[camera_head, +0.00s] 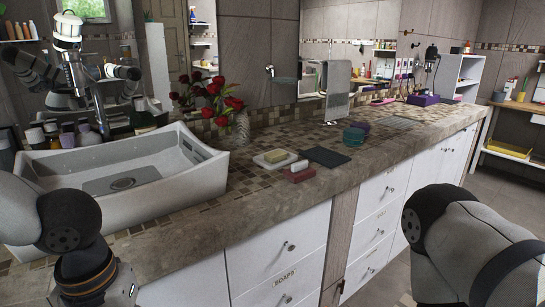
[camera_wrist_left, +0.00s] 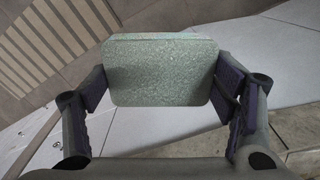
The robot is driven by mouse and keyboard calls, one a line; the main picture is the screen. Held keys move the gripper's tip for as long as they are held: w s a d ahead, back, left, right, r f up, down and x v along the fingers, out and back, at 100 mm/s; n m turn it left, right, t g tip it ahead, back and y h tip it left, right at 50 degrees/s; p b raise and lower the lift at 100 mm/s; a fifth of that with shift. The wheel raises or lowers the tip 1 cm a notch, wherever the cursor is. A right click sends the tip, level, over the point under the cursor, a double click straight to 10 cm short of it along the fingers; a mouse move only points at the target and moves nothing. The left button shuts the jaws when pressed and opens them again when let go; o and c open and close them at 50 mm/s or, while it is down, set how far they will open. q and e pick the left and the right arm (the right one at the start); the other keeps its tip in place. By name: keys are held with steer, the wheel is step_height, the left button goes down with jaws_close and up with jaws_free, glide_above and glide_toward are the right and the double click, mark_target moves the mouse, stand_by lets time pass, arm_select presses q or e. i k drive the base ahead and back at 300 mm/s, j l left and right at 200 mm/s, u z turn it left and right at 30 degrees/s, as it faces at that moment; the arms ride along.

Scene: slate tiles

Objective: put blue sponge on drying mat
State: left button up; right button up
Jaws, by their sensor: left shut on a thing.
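My left gripper (camera_wrist_left: 163,85) shows in the left wrist view, its two fingers shut on the sides of a pale blue-green sponge (camera_wrist_left: 158,68). The sponge is a rounded rectangular block with a speckled face, held clear of the surfaces below. The head view shows part of my left arm at the lower left, but not its gripper or the held sponge. A dark flat mat (camera_head: 326,156), possibly the drying mat, lies bare on the counter. My right arm shows at the lower right of the head view; its gripper is out of frame.
On the counter (camera_head: 262,212), a soap dish (camera_head: 273,160) and a red-and-white block (camera_head: 299,171) lie left of the dark mat. Teal and purple blocks (camera_head: 354,137) sit behind it. A white basin (camera_head: 128,172) and a vase of red roses (camera_head: 241,130) stand further left.

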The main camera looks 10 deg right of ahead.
mark_target(325, 155)
steer(key=i+l, duration=0.2)
steer(key=l, duration=0.15)
steer(key=i+l, duration=0.2)
steer(key=l, duration=0.2)
steer(key=i+l+z, duration=0.1)
steer(key=l, duration=0.25)
steer(key=i, duration=0.1)
